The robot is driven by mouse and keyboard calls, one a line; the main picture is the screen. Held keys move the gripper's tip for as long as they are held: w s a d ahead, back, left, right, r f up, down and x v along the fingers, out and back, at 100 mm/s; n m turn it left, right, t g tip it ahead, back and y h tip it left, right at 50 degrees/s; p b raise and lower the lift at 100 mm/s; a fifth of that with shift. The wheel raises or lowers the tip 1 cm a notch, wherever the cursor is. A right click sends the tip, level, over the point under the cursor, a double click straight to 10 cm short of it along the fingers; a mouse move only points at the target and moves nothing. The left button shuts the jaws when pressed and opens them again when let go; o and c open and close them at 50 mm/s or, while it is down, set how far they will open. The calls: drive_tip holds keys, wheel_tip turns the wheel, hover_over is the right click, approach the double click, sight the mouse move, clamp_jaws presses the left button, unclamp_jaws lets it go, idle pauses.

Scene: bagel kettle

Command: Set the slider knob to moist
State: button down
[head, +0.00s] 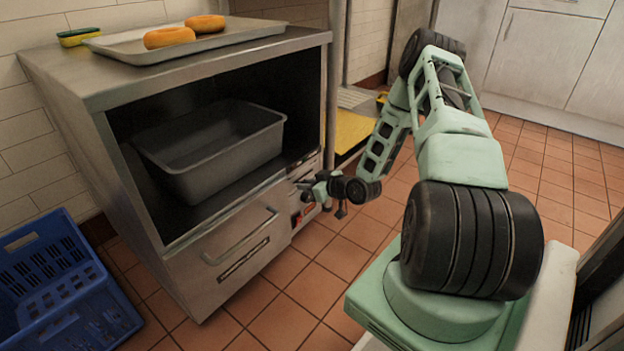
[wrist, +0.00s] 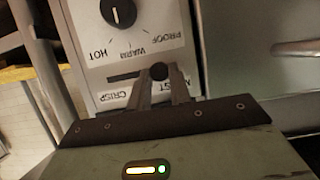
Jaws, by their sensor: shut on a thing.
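The slider knob (wrist: 158,70) is a small dark round knob on the cabinet's control panel (wrist: 120,74), which appears upside down in the wrist view. My gripper (wrist: 159,76) is shut on it, one finger on each side. The dark slot (wrist: 124,77) runs left from the knob toward the CRISP label (wrist: 105,96). The knob is toward the right, by the MOIST label (wrist: 188,86), which a finger partly covers. The finger also hides any slot right of the knob. In the head view my gripper (head: 301,186) is at the panel, where the knob is too small to see.
A black dial (wrist: 118,13) sits beyond the slider, with HOT, WARM and PROOF labels. The cabinet (head: 190,270) has a drawer handle (head: 240,239), an open bay holding a grey bin (head: 225,150), and a bagel tray (head: 250,35) on top. A blue crate (head: 60,290) stands at left.

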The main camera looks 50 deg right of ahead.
drive_tip(key=c, duration=1.3)
unclamp_jaws()
drive_tip(key=shift+a, duration=0.25)
drive_tip(key=shift+o, duration=0.2)
drive_tip(key=p+v, duration=0.7)
drive_tip(key=v, duration=1)
drive_tip(key=shift+s, duration=0.25)
drive_tip(key=shift+d, duration=0.1)
